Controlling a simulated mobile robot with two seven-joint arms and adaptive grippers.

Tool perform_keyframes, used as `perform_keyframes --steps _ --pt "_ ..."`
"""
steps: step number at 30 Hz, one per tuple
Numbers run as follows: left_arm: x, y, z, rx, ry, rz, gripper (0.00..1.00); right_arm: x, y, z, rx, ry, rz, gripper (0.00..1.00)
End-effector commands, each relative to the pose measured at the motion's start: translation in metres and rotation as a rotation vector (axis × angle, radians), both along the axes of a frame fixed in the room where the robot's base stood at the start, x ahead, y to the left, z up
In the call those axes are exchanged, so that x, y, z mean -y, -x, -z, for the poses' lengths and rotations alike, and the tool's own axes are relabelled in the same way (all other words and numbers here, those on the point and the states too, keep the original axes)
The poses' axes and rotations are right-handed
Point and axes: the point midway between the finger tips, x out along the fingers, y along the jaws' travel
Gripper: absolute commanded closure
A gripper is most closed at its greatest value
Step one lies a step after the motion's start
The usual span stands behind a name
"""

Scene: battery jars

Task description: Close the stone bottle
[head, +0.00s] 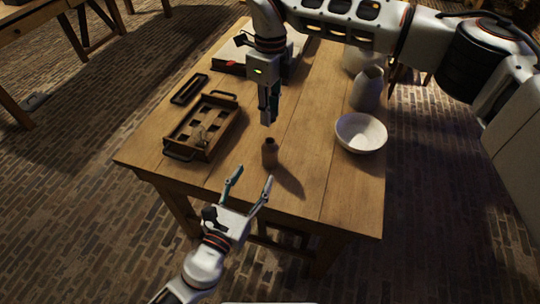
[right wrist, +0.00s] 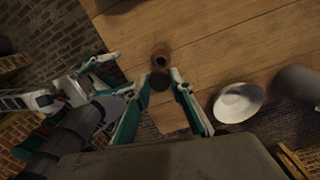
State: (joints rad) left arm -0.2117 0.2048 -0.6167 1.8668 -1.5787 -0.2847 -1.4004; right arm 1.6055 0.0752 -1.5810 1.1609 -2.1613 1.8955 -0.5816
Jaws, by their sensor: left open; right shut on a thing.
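The stone bottle (head: 270,153) is small and brown and stands upright near the table's front edge. Its dark open mouth shows in the right wrist view (right wrist: 161,57). My right gripper (head: 267,118) points down above and behind the bottle in the head view. It is shut on a dark round stopper (right wrist: 159,82), which appears beside the bottle in the right wrist view, apart from its mouth. The stopper is hard to make out in the head view. My left gripper (head: 249,187) is open and empty at the front edge, its fingers toward the bottle without touching it.
On the wooden table (head: 300,200), a wooden tray with handles (head: 182,152) and a small dark tray (head: 189,88) lie left. A white bowl (head: 361,133) and a grey jug (head: 367,88) stand right. A book (head: 230,57) lies behind. The front right is clear.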

Motion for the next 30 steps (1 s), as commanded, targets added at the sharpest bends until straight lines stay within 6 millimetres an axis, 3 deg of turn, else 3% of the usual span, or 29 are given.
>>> perform_keyframes --steps 14,30 --pt "0.004 -0.010 0.000 0.001 0.000 -0.001 0.48 0.000 0.000 0.000 0.000 0.000 0.000 0.86" --pt "0.038 -0.091 0.000 0.000 0.002 -0.001 0.48 0.000 0.000 0.000 0.000 0.000 -0.001 0.86"
